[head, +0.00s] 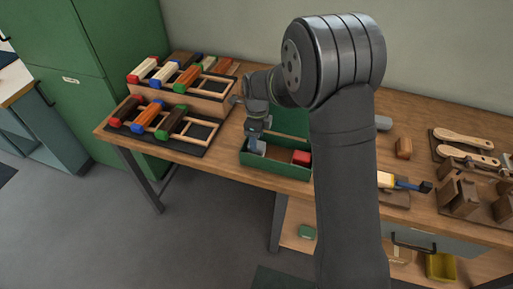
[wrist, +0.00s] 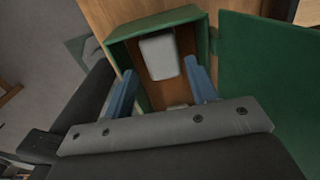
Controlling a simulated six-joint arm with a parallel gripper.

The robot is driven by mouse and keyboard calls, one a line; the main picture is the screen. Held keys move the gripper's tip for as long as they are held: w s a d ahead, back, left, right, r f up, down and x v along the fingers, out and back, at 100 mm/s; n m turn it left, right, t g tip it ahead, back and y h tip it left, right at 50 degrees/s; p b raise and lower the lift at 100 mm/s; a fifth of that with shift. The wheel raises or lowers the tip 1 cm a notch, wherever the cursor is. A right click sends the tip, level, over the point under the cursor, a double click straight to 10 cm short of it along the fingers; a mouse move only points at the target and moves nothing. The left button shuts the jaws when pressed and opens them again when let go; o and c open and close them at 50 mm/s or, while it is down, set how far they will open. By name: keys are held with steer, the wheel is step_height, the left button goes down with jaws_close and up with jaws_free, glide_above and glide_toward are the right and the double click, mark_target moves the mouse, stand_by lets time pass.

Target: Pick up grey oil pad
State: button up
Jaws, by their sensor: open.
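The grey oil pad (wrist: 158,56) is a pale rounded block inside the open green box (wrist: 206,36), against the box's far end in the wrist view. My gripper (wrist: 160,72) is open, with its two blue fingers reaching into the box, one toward each side of the pad. I cannot tell how far above the pad the fingertips are. In the head view my gripper (head: 256,146) is low over the left part of the green box (head: 280,168), and a grey patch beside the fingers is probably the pad.
A red block (head: 301,157) sits in the box's right end. The box's green lid (wrist: 265,85) stands open beside it. Racks with coloured-ended blocks (head: 160,122) stand to the left. Brushes and wooden fixtures (head: 465,195) lie at the right of the wooden bench (head: 225,165).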

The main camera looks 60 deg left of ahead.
step_height(320, 180, down, 5)
steer(key=shift+a+f, duration=0.1)
steer(key=shift+a, duration=0.05)
steer(key=c, duration=0.8)
steer(key=shift+o, duration=0.2)
steer(key=shift+r, duration=0.65)
steer(key=r, duration=0.2)
steer(key=w+r, duration=0.1)
steer(key=shift+d+r, duration=0.35)
steer(key=shift+d, duration=0.05)
steer(key=w+d+r, duration=0.6)
steer(key=w+d, duration=0.1)
steer(key=shift+w+d, duration=0.15)
steer(key=shift+w, duration=0.1)
